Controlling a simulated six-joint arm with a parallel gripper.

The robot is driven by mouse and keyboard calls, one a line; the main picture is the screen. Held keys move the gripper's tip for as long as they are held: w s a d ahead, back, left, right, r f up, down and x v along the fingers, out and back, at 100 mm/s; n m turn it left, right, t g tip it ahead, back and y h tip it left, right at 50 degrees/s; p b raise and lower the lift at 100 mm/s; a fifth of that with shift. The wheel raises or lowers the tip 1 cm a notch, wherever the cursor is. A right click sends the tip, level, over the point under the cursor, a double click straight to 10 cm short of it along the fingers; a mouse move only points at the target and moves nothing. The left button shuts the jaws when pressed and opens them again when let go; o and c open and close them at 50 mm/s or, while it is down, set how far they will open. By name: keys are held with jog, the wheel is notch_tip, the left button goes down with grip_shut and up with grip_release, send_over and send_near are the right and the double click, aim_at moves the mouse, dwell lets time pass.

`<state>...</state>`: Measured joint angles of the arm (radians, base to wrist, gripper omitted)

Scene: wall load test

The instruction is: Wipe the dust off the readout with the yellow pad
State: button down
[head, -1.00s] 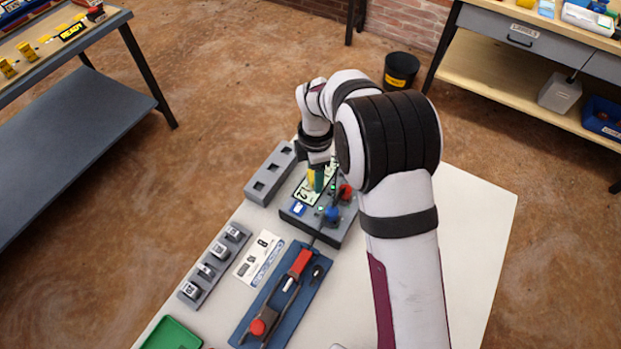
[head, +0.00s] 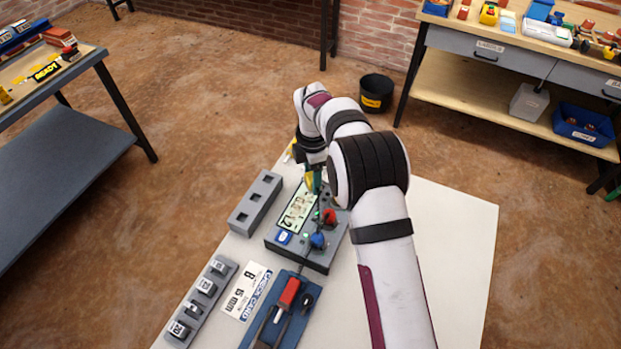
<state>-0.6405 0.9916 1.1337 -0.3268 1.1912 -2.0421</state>
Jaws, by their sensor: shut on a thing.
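The readout (head: 297,210) is a pale green panel on top of a dark grey box (head: 320,258). Dark digits show at its near end, and faint brownish marks show in its middle. My gripper (head: 313,178) points down over the far end of the box and is shut on the yellow pad (head: 309,183), which has green beside it. The pad is at the far right end of the readout. I cannot tell whether it touches the surface. My wrist hides part of the readout's far end.
A red knob (head: 329,217) and a blue knob (head: 318,241) stand up right of the readout. A grey block with square holes (head: 256,203) lies to the left. A check card (head: 246,291), weights rack (head: 203,300) and blue tool tray (head: 263,328) lie nearer. The table's right side is clear.

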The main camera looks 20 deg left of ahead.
jog(key=shift+r, duration=3.05)
jog(key=shift+r, duration=1.5)
